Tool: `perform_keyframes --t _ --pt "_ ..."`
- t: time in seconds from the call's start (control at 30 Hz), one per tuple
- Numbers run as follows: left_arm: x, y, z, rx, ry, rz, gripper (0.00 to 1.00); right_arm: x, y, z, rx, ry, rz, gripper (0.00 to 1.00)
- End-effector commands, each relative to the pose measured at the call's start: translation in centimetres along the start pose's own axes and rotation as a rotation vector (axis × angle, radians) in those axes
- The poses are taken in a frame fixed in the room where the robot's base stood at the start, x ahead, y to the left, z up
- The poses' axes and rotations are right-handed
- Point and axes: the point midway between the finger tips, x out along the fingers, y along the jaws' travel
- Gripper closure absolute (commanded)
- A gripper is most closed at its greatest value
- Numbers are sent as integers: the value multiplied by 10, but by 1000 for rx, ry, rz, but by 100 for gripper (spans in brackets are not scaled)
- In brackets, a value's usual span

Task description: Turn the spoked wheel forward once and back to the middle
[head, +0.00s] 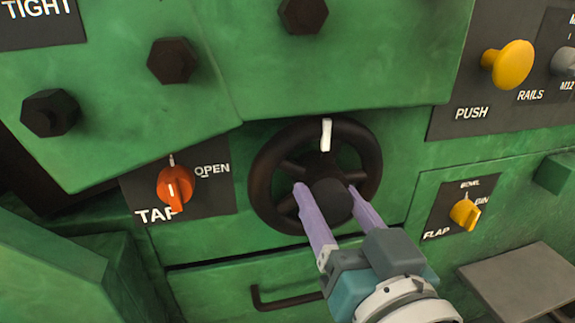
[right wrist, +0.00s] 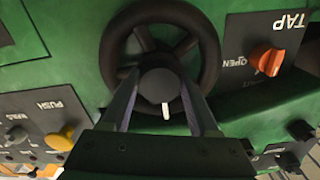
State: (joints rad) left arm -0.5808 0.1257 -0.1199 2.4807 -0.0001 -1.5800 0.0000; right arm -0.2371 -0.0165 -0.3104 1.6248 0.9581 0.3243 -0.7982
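The dark spoked wheel (head: 263,178) is on the green machine front, with a round hub (head: 330,200) at its middle. A white mark (head: 325,134) is at the top of its rim in the head view. In the right wrist view the wheel (right wrist: 208,50) appears upside down, with the white mark (right wrist: 165,109) at the bottom. My right gripper (head: 325,188) is open, its two purple fingers spread on either side of the hub. I cannot tell whether they touch it. My left gripper is not in view.
An orange TAP knob (head: 176,184) is left of the wheel. A yellow FLAP knob (head: 465,213) is to the right, and a yellow PUSH button (head: 509,65) is above right. A dark handle (head: 285,303) is below. A grey plate (head: 520,280) juts out lower right.

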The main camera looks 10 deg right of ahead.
Motion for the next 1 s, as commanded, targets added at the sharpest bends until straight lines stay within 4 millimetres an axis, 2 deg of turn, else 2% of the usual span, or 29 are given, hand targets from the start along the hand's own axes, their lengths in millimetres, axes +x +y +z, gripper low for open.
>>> perform_keyframes --t 0.07,0.5,1.0 --pt "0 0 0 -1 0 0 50 0 0 0 0 0 0 49" --pt "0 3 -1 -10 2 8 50 0 0 0 -1 0 0 99" --pt "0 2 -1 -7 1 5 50 0 0 0 0 0 0 100"
